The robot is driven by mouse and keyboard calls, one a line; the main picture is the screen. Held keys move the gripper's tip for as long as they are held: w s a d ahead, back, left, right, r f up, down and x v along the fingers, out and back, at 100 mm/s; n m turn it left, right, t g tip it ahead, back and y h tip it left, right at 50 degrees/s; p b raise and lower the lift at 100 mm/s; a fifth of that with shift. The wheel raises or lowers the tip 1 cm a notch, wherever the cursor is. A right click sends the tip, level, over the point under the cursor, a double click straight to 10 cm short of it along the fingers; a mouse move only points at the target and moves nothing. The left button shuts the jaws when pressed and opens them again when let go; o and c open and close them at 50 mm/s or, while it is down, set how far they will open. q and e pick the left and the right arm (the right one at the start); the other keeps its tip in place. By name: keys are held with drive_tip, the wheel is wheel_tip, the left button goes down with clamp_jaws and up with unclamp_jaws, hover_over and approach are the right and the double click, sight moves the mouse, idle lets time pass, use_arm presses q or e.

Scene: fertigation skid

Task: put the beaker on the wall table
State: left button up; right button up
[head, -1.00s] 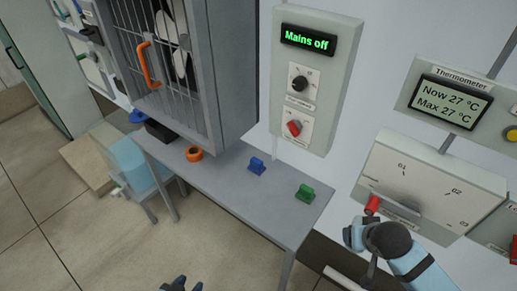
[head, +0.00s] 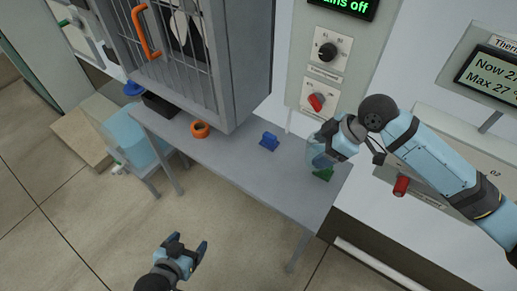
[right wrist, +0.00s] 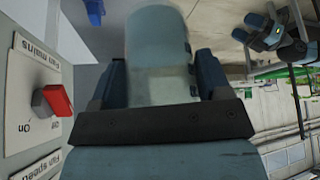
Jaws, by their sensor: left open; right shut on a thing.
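The wall table (head: 235,175) is a long grey table against the wall. My right gripper (head: 322,148) is shut on the beaker (head: 316,157), a translucent bluish vessel, over the table's right end. I cannot tell whether the beaker touches the top. In the right wrist view the beaker (right wrist: 163,75) sits between the two fingers, pale and see-through. My left gripper (head: 188,244) is open and empty, low over the floor in front of the table.
A green block (head: 323,174) is partly hidden beside the beaker. A blue block (head: 269,141) and an orange ring (head: 200,129) lie further left. A barred cabinet (head: 200,60) overhangs the table's back left. A control panel with a red knob (head: 316,102) is on the wall behind.

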wheel_tip(320, 180, down, 20)
drive_tip(key=shift+r+p, duration=0.1)
drive_tip(key=shift+p, duration=0.75)
drive_tip(key=shift+f, duration=0.25)
drive_tip(key=o, duration=1)
drive_tip(key=shift+o, duration=0.2)
drive_tip(key=shift+r, duration=0.25)
drive_tip(key=b+v, duration=0.1)
drive_tip(key=v, duration=1)
drive_tip(key=shift+d+r, duration=0.25)
drive_tip(key=shift+r, duration=0.1)
